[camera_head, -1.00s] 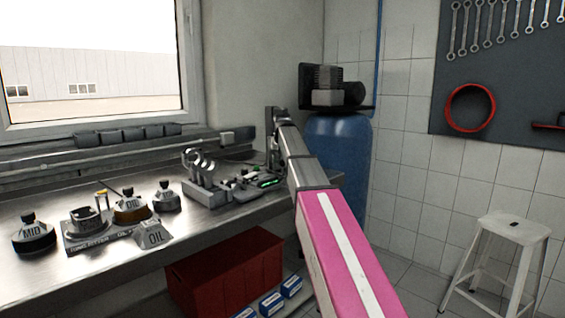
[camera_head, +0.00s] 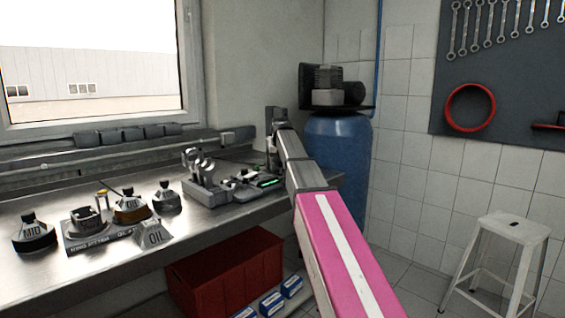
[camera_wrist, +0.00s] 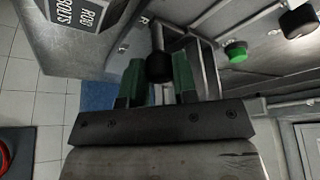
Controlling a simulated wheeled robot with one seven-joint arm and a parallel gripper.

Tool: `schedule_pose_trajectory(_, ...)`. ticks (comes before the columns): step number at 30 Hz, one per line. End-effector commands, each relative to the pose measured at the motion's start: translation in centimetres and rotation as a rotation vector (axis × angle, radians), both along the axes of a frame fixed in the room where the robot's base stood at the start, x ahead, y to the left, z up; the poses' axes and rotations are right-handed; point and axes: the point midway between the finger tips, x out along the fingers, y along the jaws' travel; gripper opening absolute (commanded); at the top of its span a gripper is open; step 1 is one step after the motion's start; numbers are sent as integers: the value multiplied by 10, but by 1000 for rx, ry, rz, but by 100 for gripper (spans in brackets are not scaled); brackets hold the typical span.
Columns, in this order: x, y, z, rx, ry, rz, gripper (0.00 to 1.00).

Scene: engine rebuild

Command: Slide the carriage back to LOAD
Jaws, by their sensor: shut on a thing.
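In the wrist view, my gripper (camera_wrist: 158,76) has two green fingers closed on a black round knob (camera_wrist: 160,67) at the end of a short metal rod. The knob appears to be the handle of the carriage, whose metal rails or bars (camera_wrist: 206,66) run just behind it. In the head view, the grey fixture (camera_head: 204,181) with upright rings stands at the bench's right part, with a green-lit strip (camera_head: 268,184) on its right. My arm reaches over from the right, and my gripper is mostly hidden behind its own links. I cannot read a LOAD mark.
A green button (camera_wrist: 235,50) and another black knob (camera_wrist: 298,21) lie to the right in the wrist view. Oil and other labelled parts (camera_head: 130,210) stand left on the bench. A blue tank (camera_head: 338,160) is behind my arm.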

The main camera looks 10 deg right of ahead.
Motion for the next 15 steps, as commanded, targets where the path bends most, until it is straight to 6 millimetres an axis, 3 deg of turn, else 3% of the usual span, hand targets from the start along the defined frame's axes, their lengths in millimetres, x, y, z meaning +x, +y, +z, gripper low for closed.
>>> schedule_pose_trajectory(15, -45, 62, 1, 0, -1, 1, 0)
